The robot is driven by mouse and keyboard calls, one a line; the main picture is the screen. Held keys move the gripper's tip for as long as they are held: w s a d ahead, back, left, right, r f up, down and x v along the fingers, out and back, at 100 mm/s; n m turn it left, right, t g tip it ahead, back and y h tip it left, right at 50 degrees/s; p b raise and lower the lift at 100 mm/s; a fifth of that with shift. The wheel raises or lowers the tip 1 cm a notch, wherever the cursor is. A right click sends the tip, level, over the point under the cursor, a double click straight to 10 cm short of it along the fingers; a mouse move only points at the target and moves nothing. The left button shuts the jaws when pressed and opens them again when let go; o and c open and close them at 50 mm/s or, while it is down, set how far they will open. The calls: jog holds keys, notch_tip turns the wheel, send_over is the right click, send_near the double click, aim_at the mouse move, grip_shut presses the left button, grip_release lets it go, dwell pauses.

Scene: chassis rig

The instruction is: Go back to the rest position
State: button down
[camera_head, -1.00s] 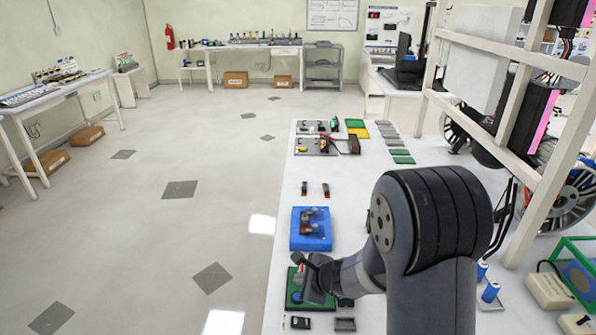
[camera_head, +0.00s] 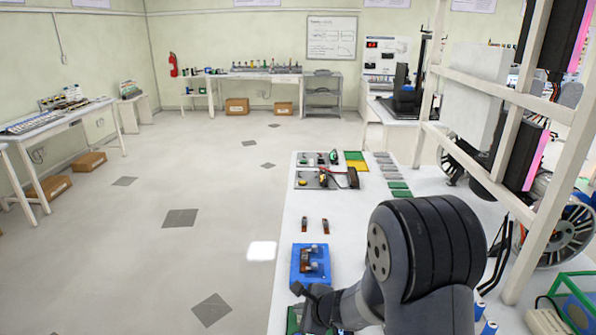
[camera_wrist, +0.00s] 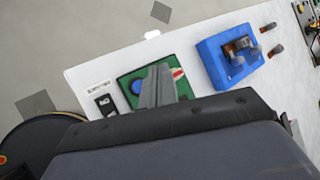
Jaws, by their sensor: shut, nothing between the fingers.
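My gripper (camera_head: 303,291) is at the end of my dark grey arm, over the near left part of the white table (camera_head: 287,223) in the head view. In the wrist view its shut, empty fingers (camera_wrist: 157,84) show over a green board (camera_wrist: 126,83) with a round blue part. The green board is mostly hidden by my gripper in the head view. A blue block (camera_head: 310,280) with small brown and grey parts lies just beyond my gripper, apart from it in the wrist view.
Two small dark parts (camera_head: 315,226) stand beyond the blue block. A white frame (camera_head: 509,130) with panels and wheels rises on the right side of the table. Blue cylinders (camera_head: 489,328) are near my arm at the right. Open floor lies to the left.

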jog(key=shift+f, duration=0.15)
notch_tip(320, 180, down, 5)
jog(key=b, duration=0.3)
jog(key=shift+f+b, duration=0.15)
jog(key=shift+b, duration=0.2)
jog(key=shift+f+b, duration=0.35)
jog(key=shift+b, duration=0.9)
